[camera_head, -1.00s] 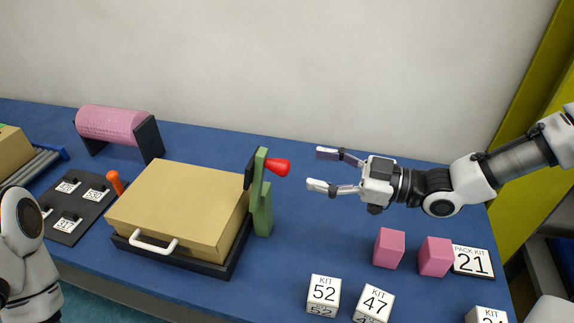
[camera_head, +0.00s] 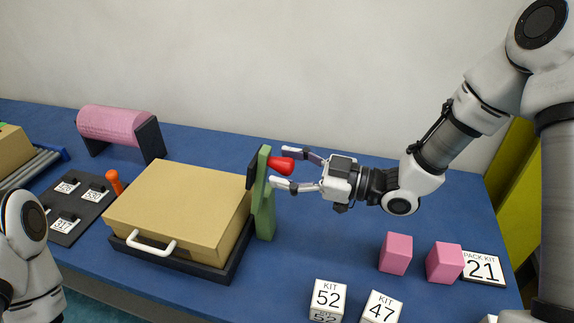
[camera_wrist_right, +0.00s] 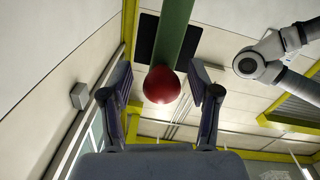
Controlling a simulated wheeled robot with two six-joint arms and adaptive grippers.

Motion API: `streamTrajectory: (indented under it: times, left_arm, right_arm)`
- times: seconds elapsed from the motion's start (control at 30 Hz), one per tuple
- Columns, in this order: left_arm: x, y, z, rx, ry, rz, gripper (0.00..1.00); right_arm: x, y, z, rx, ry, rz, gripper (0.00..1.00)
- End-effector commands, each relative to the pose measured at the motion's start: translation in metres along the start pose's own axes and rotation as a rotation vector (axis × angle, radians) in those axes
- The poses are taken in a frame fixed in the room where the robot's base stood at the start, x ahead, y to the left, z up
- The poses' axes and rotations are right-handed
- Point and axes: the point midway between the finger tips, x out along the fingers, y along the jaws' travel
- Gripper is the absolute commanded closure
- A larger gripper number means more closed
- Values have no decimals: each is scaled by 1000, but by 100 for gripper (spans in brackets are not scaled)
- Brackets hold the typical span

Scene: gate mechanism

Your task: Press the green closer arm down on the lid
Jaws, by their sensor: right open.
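The green closer arm (camera_head: 264,190) stands upright at the right side of the tan box lid (camera_head: 182,207). A red knob (camera_head: 284,166) sticks out from its upper part to the right, and a black pad (camera_head: 253,168) is on its lid side. My right gripper (camera_head: 277,168) is open, with one finger on each side of the knob. In the right wrist view the knob (camera_wrist_right: 161,85) sits between the two open fingers, with a gap visible on both sides. The closer arm (camera_wrist_right: 174,35) and black pad show behind it. My left gripper is out of view; only part of the left arm shows.
The box has a white handle (camera_head: 151,242) and sits in a dark tray (camera_head: 229,271). Pink blocks (camera_head: 396,253) and numbered kit blocks (camera_head: 327,299) stand at front right. An orange peg (camera_head: 115,182) and a pink roller (camera_head: 112,126) are at left.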

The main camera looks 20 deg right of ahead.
Motion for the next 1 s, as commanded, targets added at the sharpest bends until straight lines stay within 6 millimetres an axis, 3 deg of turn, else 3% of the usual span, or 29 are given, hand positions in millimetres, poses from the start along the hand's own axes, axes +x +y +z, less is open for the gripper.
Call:
streamTrajectory:
  times: [0.23,0.27,0.4,0.43,0.77,1.0]
  left_arm:
    - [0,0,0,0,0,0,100]
    - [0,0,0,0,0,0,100]
    - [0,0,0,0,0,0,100]
    - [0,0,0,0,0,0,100]
    - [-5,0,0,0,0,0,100]
    - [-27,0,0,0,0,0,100]
  right_arm:
    - [2,0,0,1,1,1,39]
    - [2,0,0,1,1,1,42]
    - [2,0,0,1,1,1,92]
    - [2,0,0,1,1,1,100]
    - [4,0,-2,0,-17,-5,100]
    - [16,2,-12,-6,-104,-31,100]
